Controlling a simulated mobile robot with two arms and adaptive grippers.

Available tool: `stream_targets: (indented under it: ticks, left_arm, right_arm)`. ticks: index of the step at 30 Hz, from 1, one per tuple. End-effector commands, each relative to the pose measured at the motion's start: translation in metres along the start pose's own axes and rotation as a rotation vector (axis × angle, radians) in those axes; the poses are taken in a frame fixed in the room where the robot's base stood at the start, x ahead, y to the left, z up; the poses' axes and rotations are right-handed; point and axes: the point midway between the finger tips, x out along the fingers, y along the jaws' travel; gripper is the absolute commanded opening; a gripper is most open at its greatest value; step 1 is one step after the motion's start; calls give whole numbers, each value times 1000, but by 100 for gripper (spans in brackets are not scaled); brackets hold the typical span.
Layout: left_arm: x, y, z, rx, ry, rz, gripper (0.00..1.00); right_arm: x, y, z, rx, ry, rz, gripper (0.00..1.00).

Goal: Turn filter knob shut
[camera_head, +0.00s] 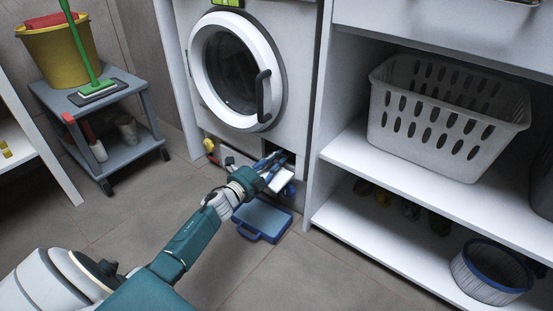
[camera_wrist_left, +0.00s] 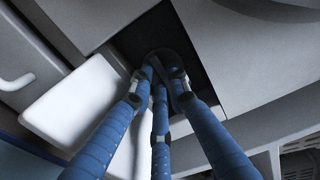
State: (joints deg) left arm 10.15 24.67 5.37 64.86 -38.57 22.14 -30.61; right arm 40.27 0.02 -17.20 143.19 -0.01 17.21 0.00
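The washing machine (camera_head: 300,80) stands at the back with its round door closed. Low on its front is a small dark opening (camera_wrist_left: 135,35). The filter knob (camera_wrist_left: 178,56) is a dark rounded shape inside it, mostly hidden by my fingers and shadow. My left gripper (camera_head: 273,161) reaches into this opening. In the wrist view its blue fingers (camera_wrist_left: 161,76) come together closely around the knob and look shut on it. The white filter flap (camera_wrist_left: 75,100) hangs open beside the fingers; it also shows in the head view (camera_head: 276,181). My right gripper is out of view.
A shallow blue tray (camera_head: 262,220) lies on the floor below the opening. A white shelf unit (camera_head: 345,150) with a laundry basket (camera_head: 440,112) stands close on the right. A grey cart (camera_head: 125,97) with a yellow bucket (camera_head: 62,58) stands left. Floor between is clear.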

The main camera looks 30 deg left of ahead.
Motion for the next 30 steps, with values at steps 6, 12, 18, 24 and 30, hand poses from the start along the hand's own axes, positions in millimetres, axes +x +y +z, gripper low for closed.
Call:
stream_targets:
  ticks: [6, 12, 18, 24, 30]
  left_arm:
    - [-1, 2, -1, 1, 2, 2, 35]
    - [-1, 1, 0, 0, 1, 2, 35]
    - [-22, 3, 0, 2, 1, 5, 35]
    - [-64, 3, 0, 1, 1, 5, 35]
    - [-101, 2, -1, 0, 1, 4, 35]
  right_arm:
    - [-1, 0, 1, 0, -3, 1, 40]
    - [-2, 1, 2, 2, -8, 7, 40]
    - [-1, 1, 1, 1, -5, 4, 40]
    - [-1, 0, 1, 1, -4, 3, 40]
    - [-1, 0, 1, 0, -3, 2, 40]
